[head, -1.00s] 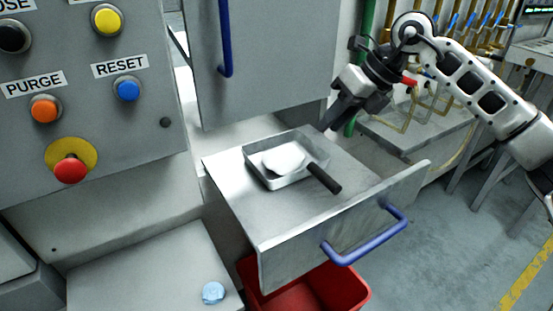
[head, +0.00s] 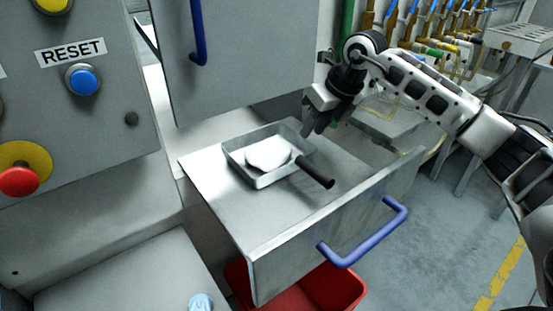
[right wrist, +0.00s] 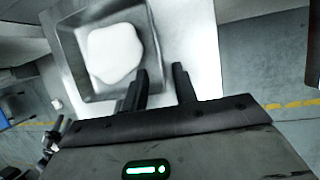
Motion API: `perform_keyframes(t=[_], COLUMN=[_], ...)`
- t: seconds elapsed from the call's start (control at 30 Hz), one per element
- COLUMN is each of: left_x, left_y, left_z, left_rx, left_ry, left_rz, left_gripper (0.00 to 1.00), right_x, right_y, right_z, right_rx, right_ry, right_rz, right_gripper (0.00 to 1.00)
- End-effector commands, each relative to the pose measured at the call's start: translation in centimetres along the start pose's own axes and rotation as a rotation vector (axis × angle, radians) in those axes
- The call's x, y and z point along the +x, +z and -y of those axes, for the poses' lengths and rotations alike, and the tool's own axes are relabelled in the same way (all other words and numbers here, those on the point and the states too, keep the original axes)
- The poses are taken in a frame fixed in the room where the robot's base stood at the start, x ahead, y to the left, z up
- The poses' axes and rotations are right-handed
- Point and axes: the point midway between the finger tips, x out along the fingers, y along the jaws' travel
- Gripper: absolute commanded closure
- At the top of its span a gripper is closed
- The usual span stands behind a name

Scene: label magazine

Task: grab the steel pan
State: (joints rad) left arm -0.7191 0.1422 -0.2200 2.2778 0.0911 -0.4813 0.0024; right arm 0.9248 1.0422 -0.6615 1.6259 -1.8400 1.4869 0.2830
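The steel pan (head: 277,176) is a square, shallow metal tray on the pulled-out drawer's top. A white mound (head: 268,153) lies in it, and a black handle (head: 316,173) sticks out toward the front right. My right gripper (head: 312,130) is above the drawer, just behind and right of the pan, pointing down. The pan (right wrist: 72,50) lies beyond the left finger there, and I cannot make out the handle clearly. My left gripper is not in view.
The drawer's front panel (head: 290,255) has a blue handle (head: 365,238). A red bin (head: 325,290) stands below. A grey door with a blue bar (head: 198,35) hangs behind the pan. The button panel (head: 110,125) is at the left.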

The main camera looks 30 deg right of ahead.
Motion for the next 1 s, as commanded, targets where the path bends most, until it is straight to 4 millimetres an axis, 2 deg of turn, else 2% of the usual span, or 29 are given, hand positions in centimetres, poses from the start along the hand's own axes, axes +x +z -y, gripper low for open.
perform_keyframes(t=[0.33, 0.6, 0.7, 1.0], left_x=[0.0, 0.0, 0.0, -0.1], left_y=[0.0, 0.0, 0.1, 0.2], left_z=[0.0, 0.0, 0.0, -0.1], left_rx=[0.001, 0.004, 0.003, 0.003], left_ry=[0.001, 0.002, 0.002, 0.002], left_rz=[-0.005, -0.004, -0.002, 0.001], left_gripper=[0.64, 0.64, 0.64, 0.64], right_x=[4.6, 5.0, 5.0, 4.8], right_y=[-0.5, -0.5, -0.4, -0.3], right_z=[-0.1, 0.0, 0.0, -0.1], right_rx=[0.0, 0.0, 0.0, 0.0], right_ry=[0.002, 0.0, 0.0, 0.002], right_rz=[-0.003, -0.001, 0.0, 0.004], right_gripper=[0.72, 0.72, 1.0, 1.0])
